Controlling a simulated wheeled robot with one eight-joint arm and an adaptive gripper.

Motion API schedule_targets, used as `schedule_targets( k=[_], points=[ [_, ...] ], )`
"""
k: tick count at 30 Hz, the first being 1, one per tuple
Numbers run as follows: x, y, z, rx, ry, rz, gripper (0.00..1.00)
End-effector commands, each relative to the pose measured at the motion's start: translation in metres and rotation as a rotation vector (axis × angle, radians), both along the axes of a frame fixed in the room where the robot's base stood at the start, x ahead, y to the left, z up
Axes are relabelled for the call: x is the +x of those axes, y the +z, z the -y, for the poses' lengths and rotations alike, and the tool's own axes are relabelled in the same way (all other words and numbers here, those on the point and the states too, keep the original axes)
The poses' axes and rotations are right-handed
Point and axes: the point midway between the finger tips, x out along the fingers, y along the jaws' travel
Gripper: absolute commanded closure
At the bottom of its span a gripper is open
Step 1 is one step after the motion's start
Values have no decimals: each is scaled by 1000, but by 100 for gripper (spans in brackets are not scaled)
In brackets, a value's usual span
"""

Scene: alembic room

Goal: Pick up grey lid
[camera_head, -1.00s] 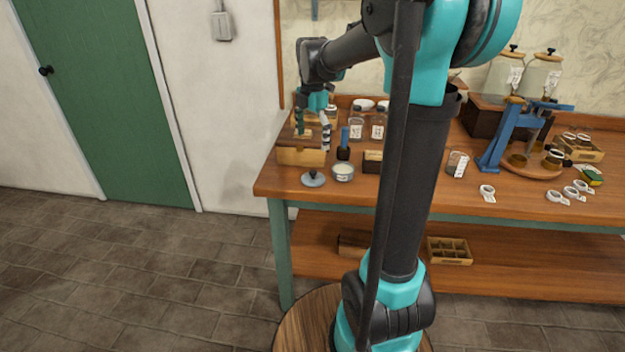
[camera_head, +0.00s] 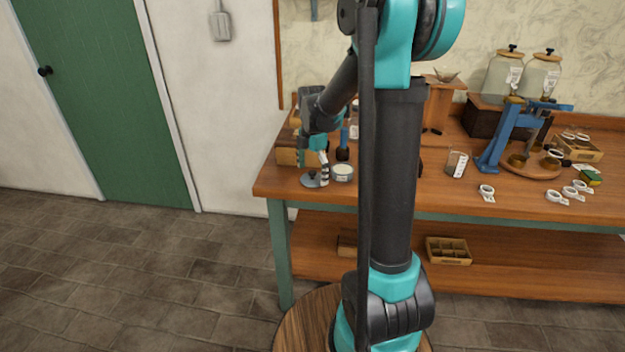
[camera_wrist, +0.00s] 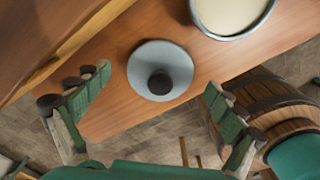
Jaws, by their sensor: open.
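The grey lid (camera_head: 308,181) is a round disc with a dark knob, lying flat near the left front corner of the workbench. In the wrist view the lid (camera_wrist: 143,68) shows its dark knob in the middle, beyond and between my fingertips. My gripper (camera_head: 314,166) is above the lid, pointing down. In the wrist view my gripper (camera_wrist: 158,90) has its two green-padded fingers spread wide, with nothing held between them. In the head view the fingers partly hide the lid.
A round tin with pale contents (camera_head: 342,172) stands close to the right of the lid; it also shows in the wrist view (camera_wrist: 232,14). A wooden box (camera_head: 288,156) stands behind the lid. The bench's front edge (camera_head: 262,193) is close by.

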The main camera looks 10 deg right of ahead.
Motion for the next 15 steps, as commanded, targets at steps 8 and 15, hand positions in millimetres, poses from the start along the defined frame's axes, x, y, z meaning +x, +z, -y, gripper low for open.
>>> schedule_targets(
  k=[8, 15],
  points=[
    [0, -2, 0, 0, 0, 0, 9],
    [0, -2, 0, 0, 0, 0, 39]
  ],
)
